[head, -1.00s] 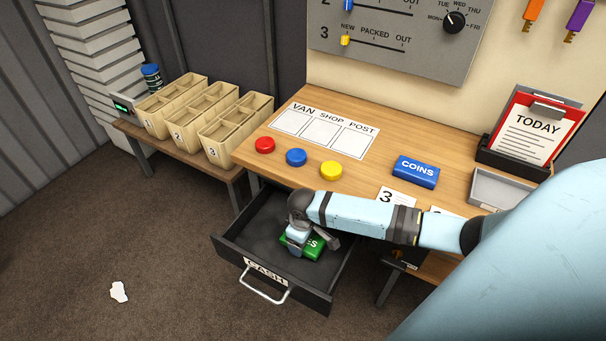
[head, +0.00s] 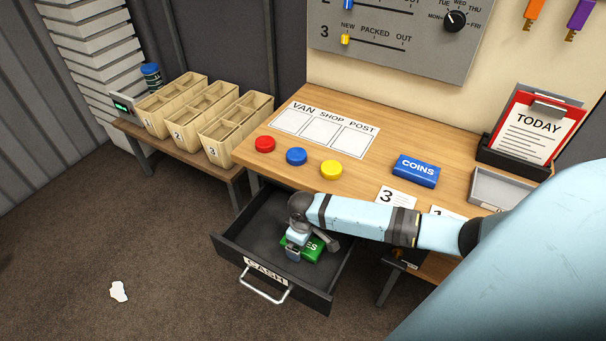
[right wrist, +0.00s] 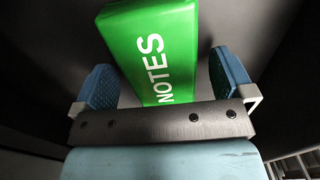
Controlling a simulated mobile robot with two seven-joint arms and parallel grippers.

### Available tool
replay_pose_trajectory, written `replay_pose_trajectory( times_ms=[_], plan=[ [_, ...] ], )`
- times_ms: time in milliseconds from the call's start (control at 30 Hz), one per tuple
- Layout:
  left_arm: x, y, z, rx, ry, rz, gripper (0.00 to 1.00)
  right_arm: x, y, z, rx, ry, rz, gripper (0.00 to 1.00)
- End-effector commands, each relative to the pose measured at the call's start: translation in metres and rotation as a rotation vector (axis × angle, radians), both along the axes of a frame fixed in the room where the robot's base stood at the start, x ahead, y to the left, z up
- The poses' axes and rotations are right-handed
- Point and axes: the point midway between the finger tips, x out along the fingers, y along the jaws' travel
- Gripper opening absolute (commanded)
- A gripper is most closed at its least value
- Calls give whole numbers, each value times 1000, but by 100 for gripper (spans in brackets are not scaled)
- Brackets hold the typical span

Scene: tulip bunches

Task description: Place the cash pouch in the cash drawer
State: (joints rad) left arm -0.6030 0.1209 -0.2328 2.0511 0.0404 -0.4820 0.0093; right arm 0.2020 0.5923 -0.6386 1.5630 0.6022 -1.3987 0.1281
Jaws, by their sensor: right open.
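The green pouch marked NOTES (head: 313,249) lies inside the open cash drawer (head: 232,252), partly hidden by my right gripper. My right gripper (head: 297,245) is down in the drawer over the pouch. In the right wrist view the NOTES pouch (right wrist: 158,50) lies between the two blue finger pads of my right gripper (right wrist: 165,82), with a gap on each side. The gripper is open. A blue pouch marked COINS (head: 416,171) lies on the table. My left gripper is not in view.
The drawer is pulled out below the wooden table (head: 262,170). Red, blue and yellow round buttons (head: 297,157) sit near the table's front edge. A grey tray (head: 500,190) and a clipboard marked TODAY (head: 535,130) stand at the right. Numbered wooden crates (head: 225,140) stand at the left.

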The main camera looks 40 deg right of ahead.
Motion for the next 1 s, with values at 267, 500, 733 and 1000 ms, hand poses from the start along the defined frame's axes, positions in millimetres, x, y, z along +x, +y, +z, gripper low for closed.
replay_pose_trajectory(
  times_ms=[267, 500, 733, 1000],
  plan=[
    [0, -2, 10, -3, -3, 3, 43, 1, 0, 59, -1, -3, 2, 100],
    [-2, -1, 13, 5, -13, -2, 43, 1, 0, 101, 0, -2, 1, 100],
    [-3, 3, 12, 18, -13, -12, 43, 0, 0, 115, 1, -1, 0, 100],
    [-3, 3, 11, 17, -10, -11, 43, 0, 0, 115, 1, 0, 0, 100]
  ],
)
